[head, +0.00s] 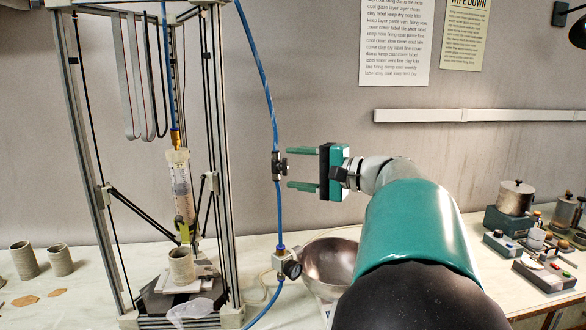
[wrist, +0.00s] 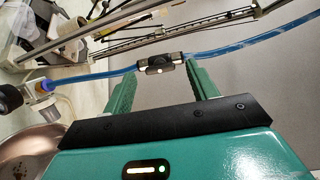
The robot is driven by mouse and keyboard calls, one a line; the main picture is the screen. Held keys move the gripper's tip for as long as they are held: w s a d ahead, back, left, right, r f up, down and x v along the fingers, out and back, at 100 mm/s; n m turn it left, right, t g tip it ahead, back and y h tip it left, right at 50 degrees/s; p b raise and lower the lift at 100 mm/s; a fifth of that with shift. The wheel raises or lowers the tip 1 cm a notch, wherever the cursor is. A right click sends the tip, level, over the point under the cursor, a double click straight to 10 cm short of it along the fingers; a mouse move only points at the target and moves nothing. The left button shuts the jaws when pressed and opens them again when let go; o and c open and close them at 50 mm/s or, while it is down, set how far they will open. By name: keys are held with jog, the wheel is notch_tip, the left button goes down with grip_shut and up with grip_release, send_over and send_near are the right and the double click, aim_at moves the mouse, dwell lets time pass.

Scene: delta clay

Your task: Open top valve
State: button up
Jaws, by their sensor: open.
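The top valve (head: 279,166) is a small dark inline valve with a side knob on the blue air hose, which hangs near the right post of the printer frame. It also shows in the wrist view (wrist: 160,62). My gripper (head: 290,168) is open, with its two green fingers pointing left, one above and one below the valve's knob. In the wrist view the valve lies across the gap at the fingertips (wrist: 157,75). I cannot tell whether the fingers touch it. A lower fitting with a round black gauge or knob (head: 291,268) sits farther down the same hose.
The printer frame (head: 223,150) holds a clay syringe (head: 180,185) above a printed pot (head: 181,265). A metal bowl (head: 330,262) stands below my gripper. Clay cups (head: 61,260) are at left; pots and control boxes (head: 543,272) are at right. The wall behind the gripper is clear.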

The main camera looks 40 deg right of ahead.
jog(key=f+v, duration=0.1)
jog(key=v, duration=1.1)
jog(key=shift+r, duration=0.4)
jog(key=shift+s+a, duration=0.1)
jog(key=shift+a, duration=0.05)
jog(key=w+a+f+n+g, duration=0.2)
jog(key=a+f+g, duration=0.15)
jog(key=a, duration=0.45)
jog(key=w+a+f+n+g+y, duration=0.1)
jog(key=w+a+f+g, duration=0.1)
jog(key=a+f, duration=0.4)
jog(key=w+a+f+n+g, duration=0.1)
jog(key=a+f+n+g, duration=0.15)
jog(key=a, duration=0.65)
jog(key=s+a+f+n+g+h, duration=0.1)
jog(key=s+a+f+n+h, duration=0.2)
jog(key=a+f, duration=0.3)
jog(key=s+a+f+n+g+h, duration=0.1)
jog(key=s+a+f+n+h, duration=0.2)
jog(key=a+f+n, duration=0.3)
jog(key=shift+s+a+f+g+h, duration=0.25)
jog(key=shift+a+f+g+h, duration=0.1)
jog(key=shift+a, duration=0.25)
jog(key=shift+n, duration=0.25)
